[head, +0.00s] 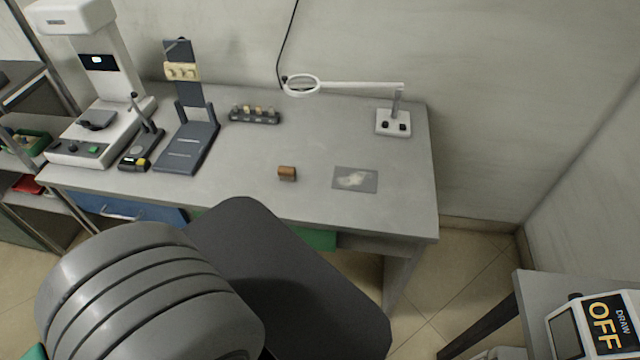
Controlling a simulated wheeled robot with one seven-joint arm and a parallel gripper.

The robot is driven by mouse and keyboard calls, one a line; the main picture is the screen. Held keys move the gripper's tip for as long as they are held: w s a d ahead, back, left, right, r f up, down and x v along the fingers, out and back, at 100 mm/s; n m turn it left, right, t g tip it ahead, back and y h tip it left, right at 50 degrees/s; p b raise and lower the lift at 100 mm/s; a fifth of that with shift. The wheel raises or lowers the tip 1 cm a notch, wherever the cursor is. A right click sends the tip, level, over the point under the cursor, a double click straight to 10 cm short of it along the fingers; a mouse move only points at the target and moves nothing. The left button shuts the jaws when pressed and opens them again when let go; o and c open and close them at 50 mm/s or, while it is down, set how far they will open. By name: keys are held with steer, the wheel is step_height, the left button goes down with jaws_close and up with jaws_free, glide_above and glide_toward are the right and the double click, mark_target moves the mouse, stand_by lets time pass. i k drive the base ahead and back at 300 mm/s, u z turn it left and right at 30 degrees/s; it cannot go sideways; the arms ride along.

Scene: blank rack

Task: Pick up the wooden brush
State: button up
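A small brown wooden block-like thing (287,173), which looks like the wooden brush, lies on the grey bench (250,203) near the middle of its front part. Its lower part looks darker, but it is too small to make out bristles. Nothing touches it. My gripper is not in view; only large grey and dark parts of my own body show at the lower left and bottom, in front of the bench's front edge.
A grey mat with a pale smear (355,180) lies right of the brush. A small rack (254,116), a magnifier lamp (393,121), a dark stand (187,147) and a white machine (101,133) stand behind or left. A table with an OFF sign (604,324) is at lower right.

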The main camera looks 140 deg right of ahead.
mark_target(287, 173)
steer(key=z, duration=1.15)
steer(key=k, duration=0.4)
steer(key=z, duration=3.2)
